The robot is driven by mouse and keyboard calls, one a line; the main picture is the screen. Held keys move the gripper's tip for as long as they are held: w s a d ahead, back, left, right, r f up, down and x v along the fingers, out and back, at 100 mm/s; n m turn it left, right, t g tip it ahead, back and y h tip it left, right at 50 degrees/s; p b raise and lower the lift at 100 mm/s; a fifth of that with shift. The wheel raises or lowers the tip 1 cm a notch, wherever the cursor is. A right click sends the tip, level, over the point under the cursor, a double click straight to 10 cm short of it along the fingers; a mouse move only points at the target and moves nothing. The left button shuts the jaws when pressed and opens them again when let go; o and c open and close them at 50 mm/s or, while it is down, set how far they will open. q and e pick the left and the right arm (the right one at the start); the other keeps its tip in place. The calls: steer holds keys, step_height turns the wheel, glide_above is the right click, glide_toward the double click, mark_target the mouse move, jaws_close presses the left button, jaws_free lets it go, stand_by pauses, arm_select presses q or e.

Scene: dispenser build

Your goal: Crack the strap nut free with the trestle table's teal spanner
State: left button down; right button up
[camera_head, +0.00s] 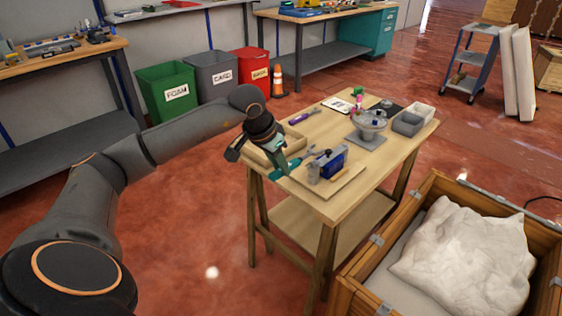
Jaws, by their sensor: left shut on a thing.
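My left gripper (277,160) reaches in from the left over the near left corner of the trestle table (398,152). It is shut on the teal spanner (286,172), whose teal handle shows below the fingers. The grey head of the spanner points right, toward a blue block-like fixture (332,160) on the table. I cannot tell whether the spanner touches the fixture. The strap nut is too small to make out. My right gripper is not in view.
An open wooden crate (433,183) with a white bundle (464,255) stands close at right. Red floor is clear left of the table.

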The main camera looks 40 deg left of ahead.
arm_select(q)
steer(key=shift+f+b, duration=0.65)
steer(key=shift+f, duration=0.3)
steer(key=shift+d+f, duration=0.1)
steer(key=shift+f, duration=0.2)
steer(key=shift+b, duration=0.3)
steer(key=shift+f+b, duration=0.8)
steer(key=shift+f, duration=0.35)
steer(key=shift+d, duration=0.1)
steer(key=d+n+y+p, duration=0.1)
steer(key=d+n, duration=0.1)
steer(key=shift+d, duration=0.3)
